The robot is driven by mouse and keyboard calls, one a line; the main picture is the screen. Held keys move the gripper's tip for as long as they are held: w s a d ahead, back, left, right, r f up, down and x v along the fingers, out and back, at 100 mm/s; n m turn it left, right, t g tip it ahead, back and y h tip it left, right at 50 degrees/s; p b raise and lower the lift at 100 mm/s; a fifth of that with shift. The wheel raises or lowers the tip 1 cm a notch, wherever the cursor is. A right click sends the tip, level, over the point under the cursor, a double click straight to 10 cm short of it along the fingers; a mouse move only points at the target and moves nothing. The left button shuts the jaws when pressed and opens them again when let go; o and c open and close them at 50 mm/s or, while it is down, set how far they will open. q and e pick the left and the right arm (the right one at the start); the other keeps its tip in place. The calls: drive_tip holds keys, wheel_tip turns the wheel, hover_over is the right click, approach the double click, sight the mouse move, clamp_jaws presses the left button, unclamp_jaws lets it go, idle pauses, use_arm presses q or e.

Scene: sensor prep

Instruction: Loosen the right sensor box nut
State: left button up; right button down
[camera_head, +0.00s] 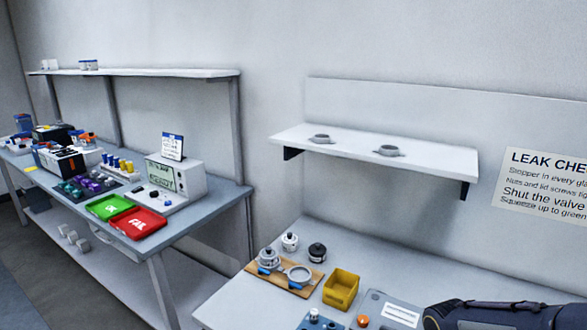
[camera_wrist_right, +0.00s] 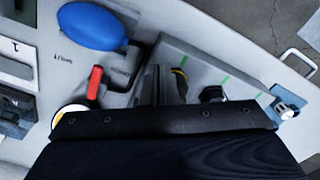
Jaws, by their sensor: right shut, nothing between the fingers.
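A grey box (camera_head: 375,298) with a white label and an orange knob stands at the bottom edge of the head view, partly cut off. I cannot tell whether it is the sensor box. In the right wrist view a grey box (camera_wrist_right: 200,62) with green marks lies beyond my right gripper (camera_wrist_right: 156,85). Black fittings (camera_wrist_right: 212,93) show on or beside it, partly hidden by the gripper body. I cannot make out which one is the right nut. The right gripper is shut and empty; contact with anything is unclear. My left gripper is in neither view.
A blue bulb (camera_wrist_right: 92,25) and a red-handled part (camera_wrist_right: 94,82) lie left of the gripper. A yellow bin (camera_head: 341,290) and a wooden board (camera_head: 285,280) with round parts stand on the near bench. A wall shelf (camera_head: 440,163) holds two round grey parts.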

drive_tip(key=shift+s+r, duration=0.2)
wheel_tip(320, 180, up, 6)
drive_tip(key=p, duration=0.4)
drive_tip(key=shift+f+p, duration=0.2)
drive_tip(key=shift+p, duration=0.15)
drive_tip(key=a+f+b, duration=0.1)
drive_tip(key=f+b, duration=0.1)
drive_tip(key=b, duration=0.1)
drive_tip(key=f+b, duration=0.2)
drive_tip(key=b, duration=0.1)
drive_tip(key=a+f+b, duration=0.1)
drive_tip(key=f+b, duration=0.1)
drive_tip(key=shift+w+a+b, duration=0.1)
drive_tip(key=shift+a+b, duration=0.25)
drive_tip(key=shift+b, duration=0.05)
drive_tip(key=shift+w+d, duration=0.1)
drive_tip(key=shift+w, duration=0.1)
idle(0.4)
